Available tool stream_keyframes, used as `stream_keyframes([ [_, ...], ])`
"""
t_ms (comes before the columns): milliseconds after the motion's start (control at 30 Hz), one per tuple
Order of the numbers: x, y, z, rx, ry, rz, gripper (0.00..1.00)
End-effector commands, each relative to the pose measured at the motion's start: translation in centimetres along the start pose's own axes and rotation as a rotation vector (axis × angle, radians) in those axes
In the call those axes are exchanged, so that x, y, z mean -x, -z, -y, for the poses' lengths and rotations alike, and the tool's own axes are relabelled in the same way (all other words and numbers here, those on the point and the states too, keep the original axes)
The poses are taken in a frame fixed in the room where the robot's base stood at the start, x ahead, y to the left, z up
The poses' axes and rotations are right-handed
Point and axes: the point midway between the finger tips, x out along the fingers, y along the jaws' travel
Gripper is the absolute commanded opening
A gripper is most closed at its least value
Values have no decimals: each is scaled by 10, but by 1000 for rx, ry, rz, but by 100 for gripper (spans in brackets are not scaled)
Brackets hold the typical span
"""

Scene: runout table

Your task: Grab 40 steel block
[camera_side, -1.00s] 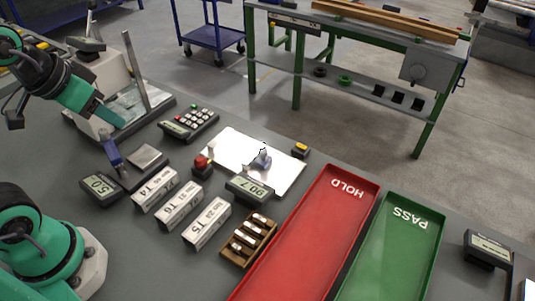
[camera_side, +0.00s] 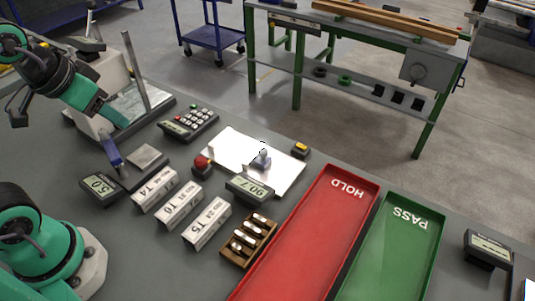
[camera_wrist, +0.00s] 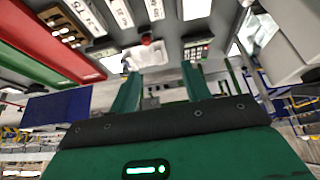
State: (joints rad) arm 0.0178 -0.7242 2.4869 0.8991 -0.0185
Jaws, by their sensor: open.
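No block with a readable 40 mark shows. A wooden rack (camera_side: 237,261) in the side view holds several small pale or metallic pieces, too small to read. It also shows at the upper left of the wrist view (camera_wrist: 50,18). Three white labelled blocks stand beside it: one marked T4 (camera_side: 155,190), a middle one (camera_side: 179,208) whose label I cannot read surely, and one marked T5 (camera_side: 207,224). My gripper (camera_wrist: 158,82) is open and empty, its two teal fingers apart. In the side view it is at the upper left, above the table and well away from the rack.
A red HOLD tray (camera_side: 310,240) and a green PASS tray (camera_side: 395,255) lie right of the rack. A white plate (camera_side: 230,148), red button (camera_side: 202,163), keypad (camera_side: 190,122) and digital readouts (camera_side: 250,190) crowd the middle. A stand with a metal post (camera_side: 138,75) is near my gripper.

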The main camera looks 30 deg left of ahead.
Motion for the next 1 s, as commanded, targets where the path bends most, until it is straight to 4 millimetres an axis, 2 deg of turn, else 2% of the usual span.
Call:
stream_keyframes([
  [167, -9, 11, -14, 0, -24, 42, 47],
  [367, -26, 27, -42, 6, -55, 112, 47],
  [700, -64, 44, -105, 12, -78, 242, 47],
  [1000, -104, 39, -170, 9, -62, 352, 47],
])
